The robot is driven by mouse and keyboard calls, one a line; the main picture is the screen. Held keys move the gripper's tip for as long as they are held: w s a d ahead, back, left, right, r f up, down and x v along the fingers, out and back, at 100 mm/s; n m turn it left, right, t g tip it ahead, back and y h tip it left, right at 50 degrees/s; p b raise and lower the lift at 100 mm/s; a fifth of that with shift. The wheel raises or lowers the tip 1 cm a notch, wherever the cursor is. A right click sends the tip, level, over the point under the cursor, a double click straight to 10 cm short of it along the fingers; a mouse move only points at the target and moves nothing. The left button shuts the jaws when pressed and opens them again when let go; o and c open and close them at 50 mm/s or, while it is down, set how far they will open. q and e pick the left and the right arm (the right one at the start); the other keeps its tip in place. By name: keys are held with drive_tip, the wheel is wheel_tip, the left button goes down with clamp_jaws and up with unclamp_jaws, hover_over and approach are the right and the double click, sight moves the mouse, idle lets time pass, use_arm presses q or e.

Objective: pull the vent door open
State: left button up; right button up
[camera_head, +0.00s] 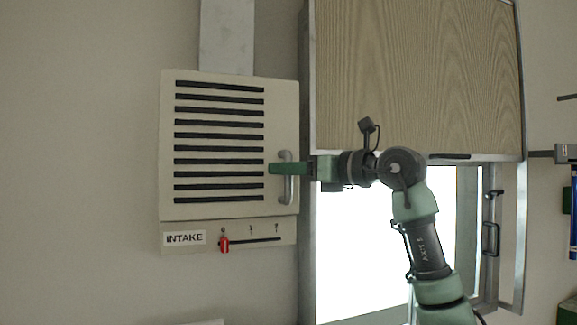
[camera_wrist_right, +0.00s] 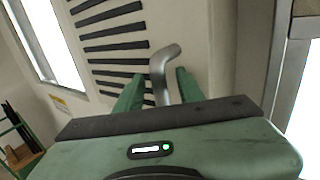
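The vent door (camera_head: 220,212) is a cream panel with several dark slats on the wall, and it looks shut. Its grey bar handle (camera_head: 287,190) stands upright near its right edge. The handle also shows in the right wrist view (camera_wrist_right: 160,70). My right gripper (camera_head: 279,169) reaches in from the right at the handle. In the right wrist view, its two green fingers (camera_wrist_right: 160,92) are spread, one on each side of the handle, with a gap visible on the left side. My left gripper is not in view.
Below the door is a strip with an INTAKE label (camera_head: 185,238) and a red slider (camera_head: 224,245) at its left end. A wood-grain panel (camera_head: 415,70) in a metal frame stands close to the right. The wall left of the vent is clear.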

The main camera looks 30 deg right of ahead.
clamp_jaws()
idle(1.4)
